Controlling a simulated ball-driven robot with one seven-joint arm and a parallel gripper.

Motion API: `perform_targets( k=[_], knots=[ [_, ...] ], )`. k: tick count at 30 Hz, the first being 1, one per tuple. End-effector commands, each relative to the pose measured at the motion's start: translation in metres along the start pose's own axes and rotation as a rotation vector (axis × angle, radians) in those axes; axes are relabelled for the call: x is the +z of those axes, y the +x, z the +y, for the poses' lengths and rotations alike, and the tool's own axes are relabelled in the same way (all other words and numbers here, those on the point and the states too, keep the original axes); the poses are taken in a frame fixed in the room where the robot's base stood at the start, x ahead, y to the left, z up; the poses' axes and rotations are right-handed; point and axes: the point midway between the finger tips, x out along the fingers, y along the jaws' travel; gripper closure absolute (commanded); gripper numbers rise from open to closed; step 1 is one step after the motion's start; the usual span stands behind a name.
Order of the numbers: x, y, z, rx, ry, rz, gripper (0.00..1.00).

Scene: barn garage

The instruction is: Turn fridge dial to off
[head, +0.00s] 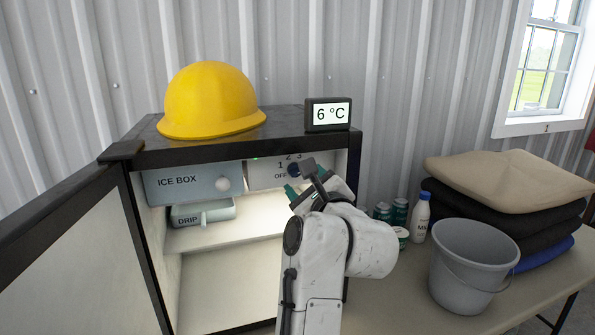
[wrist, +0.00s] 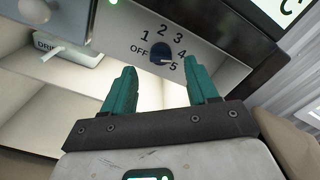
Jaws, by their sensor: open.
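The fridge dial is a small dark blue knob (wrist: 160,52) on a pale panel inside the open fridge (head: 356,165). OFF is printed to its left, 1, 2 and 3 run over its top, and 4 and 5 are at its right. A light mark on the knob seems to point toward 5. In the head view the dial (head: 294,170) is partly covered by my gripper. My gripper (wrist: 159,67) is open, with teal fingers spread left and right just below the dial in the wrist view. Nothing is between the fingers, and they look apart from the knob.
The ice box (head: 190,184) with a round knob and the drip tray (head: 187,214) are left of the dial. The fridge door (head: 70,250) stands open at left. A yellow hard hat (head: 212,100) and 6 °C display (head: 328,114) sit on top. A bucket (head: 468,270) stands right.

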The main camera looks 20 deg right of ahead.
Motion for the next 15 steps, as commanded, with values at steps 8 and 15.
perform_targets(
  k=[8,15],
  knots=[
    [0.000,0.038,-0.001,0.000,-0.001,0.000,0.42],
    [0.000,0.049,0.000,-0.001,-0.002,-0.001,0.42]
  ],
)
